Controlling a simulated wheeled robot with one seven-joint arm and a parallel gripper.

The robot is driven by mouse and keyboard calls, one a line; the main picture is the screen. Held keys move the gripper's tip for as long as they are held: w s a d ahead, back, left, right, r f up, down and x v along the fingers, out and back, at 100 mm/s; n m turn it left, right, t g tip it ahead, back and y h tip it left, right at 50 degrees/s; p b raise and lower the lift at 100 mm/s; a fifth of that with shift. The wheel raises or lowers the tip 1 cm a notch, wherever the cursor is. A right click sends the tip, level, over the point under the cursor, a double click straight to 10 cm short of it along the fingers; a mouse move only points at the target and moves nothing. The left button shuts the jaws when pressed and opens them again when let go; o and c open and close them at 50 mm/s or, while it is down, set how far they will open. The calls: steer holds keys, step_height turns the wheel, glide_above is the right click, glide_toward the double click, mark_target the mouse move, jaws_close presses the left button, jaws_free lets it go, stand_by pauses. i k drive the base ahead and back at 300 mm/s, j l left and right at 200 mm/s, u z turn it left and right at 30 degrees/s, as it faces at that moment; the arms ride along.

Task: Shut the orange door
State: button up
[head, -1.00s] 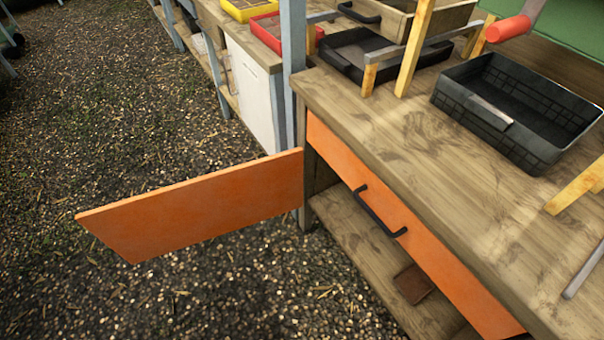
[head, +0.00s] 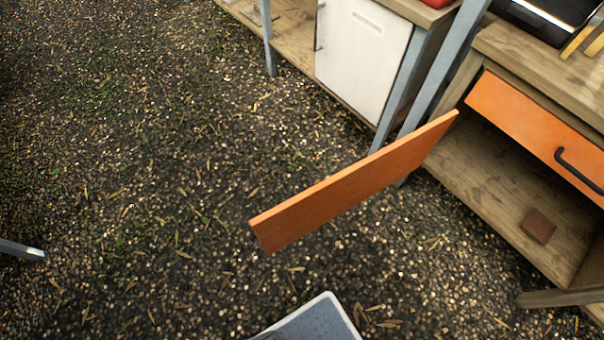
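The orange door (head: 355,186) is a flat panel standing wide open in the head view. It sticks out to the left from the left end of the wooden workbench (head: 535,65), over the gravel floor. Its hinge side is at the upper right, by the bench's left post. Below the bench top is an orange drawer front (head: 530,125) with a black bar handle (head: 578,170). Under it the open shelf (head: 490,190) shows a small brown block (head: 539,226). My gripper is not in view.
A white cabinet (head: 360,55) and blue-grey metal posts stand behind the door. The gravel floor (head: 130,160) to the left is mostly clear. A pale grey panel edge (head: 315,322) shows at the bottom middle, and a grey bar end (head: 20,250) at the left edge.

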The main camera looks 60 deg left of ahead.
mark_target(281, 225)
steer(key=j+u, duration=0.1)
steer(key=j, duration=0.6)
steer(key=i+j+u, duration=0.1)
steer(key=j, duration=0.6)
steer(key=j+u, duration=0.1)
steer(key=j, duration=0.6)
steer(key=k+l+u, duration=0.3)
steer(key=l, duration=0.2)
steer(key=k+l+u, duration=0.35)
steer(key=k+l, duration=0.05)
steer(key=k, duration=0.05)
